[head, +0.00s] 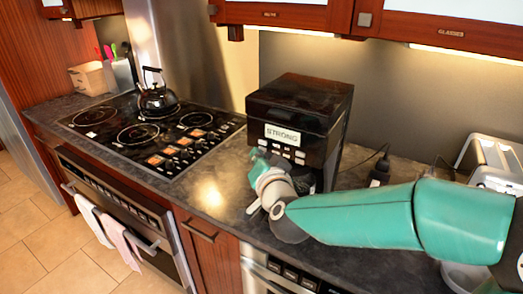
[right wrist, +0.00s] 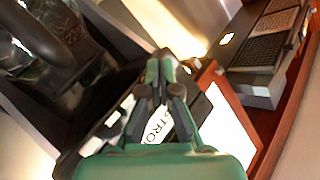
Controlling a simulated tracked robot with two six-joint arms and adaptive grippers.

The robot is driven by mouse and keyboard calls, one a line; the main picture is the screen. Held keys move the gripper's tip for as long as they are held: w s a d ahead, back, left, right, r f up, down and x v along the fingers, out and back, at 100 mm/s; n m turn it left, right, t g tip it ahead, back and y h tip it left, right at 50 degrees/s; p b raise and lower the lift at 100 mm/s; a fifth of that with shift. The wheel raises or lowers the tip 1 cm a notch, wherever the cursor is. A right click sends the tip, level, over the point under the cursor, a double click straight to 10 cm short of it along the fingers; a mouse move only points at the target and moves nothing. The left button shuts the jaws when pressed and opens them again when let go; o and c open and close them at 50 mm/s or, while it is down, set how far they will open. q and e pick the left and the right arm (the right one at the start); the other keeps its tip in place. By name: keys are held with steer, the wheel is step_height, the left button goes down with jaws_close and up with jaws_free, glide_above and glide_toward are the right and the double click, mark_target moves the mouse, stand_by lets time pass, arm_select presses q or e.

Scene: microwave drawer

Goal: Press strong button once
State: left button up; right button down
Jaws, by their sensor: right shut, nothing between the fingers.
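A black coffee machine (head: 300,100) stands on the counter. Its white label reading STRONG (head: 282,135) faces out, with a row of small light buttons (head: 287,152) just below it. My right gripper (head: 258,156) is close in front of the machine, near the left end of the button row. In the right wrist view its fingers (right wrist: 161,65) are shut with nothing between them, and they partly cover the label (right wrist: 158,124). Light buttons (right wrist: 113,117) show left of the fingers there. I cannot tell whether the fingertips touch the machine. My left gripper is not in view.
A cooktop with a black kettle (head: 158,98) lies left of the machine. A toaster (head: 493,160) stands at the right, and a small dark bottle (head: 380,172) is behind my right arm. Cabinets (head: 285,14) hang above. The counter (head: 212,185) is clear left of the gripper.

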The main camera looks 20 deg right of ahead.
steer(key=shift+s+a, duration=0.3)
steer(key=shift+a, duration=0.15)
steer(key=s+a, duration=0.1)
steer(key=a, duration=0.1)
steer(key=s+a, duration=0.2)
steer(key=shift+p, duration=0.3)
stand_by(0.8)
